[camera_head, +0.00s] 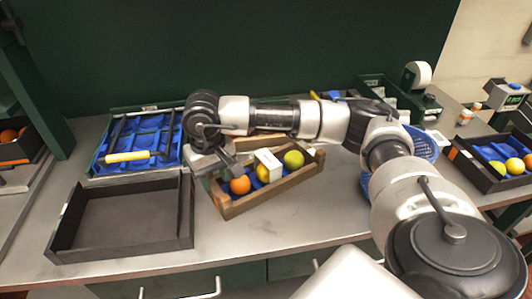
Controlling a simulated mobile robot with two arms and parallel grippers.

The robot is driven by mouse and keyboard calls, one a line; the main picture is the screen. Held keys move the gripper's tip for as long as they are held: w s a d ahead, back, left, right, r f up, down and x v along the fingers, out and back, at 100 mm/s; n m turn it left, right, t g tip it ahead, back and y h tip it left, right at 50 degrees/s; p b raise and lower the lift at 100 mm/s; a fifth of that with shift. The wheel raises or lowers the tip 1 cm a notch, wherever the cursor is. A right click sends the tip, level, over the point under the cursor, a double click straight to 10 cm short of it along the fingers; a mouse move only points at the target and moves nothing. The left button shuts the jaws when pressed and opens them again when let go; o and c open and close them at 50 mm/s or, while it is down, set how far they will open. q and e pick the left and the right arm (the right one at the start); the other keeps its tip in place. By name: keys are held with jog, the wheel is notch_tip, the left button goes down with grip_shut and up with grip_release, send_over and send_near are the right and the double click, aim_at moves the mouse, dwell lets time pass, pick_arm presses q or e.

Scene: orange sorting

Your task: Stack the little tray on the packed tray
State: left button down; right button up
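A small wooden tray (268,198) with a blue liner stands slightly turned at the middle of the bench. I cannot tell which tray the task calls little or packed. My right gripper (232,168) reaches across from the right, over the wooden tray's left end. Its fingers are small and partly hidden by the wrist, so contact and opening are unclear. My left gripper is out of view.
A green crate (97,168) with blue compartments and a yellow-handled item stands at the back left. A blue basket (425,150) is partly hidden behind my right arm. A dark fruit crate (480,180) stands at the far right. The bench front (290,228) is clear.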

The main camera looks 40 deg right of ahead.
aim_at(216, 190)
notch_tip(216, 190, down, 4)
jog(key=shift+f+p, duration=0.2)
jog(key=shift+p, duration=0.3)
jog(key=shift+c, duration=0.4)
jog(key=shift+r, duration=0.1)
grip_shut()
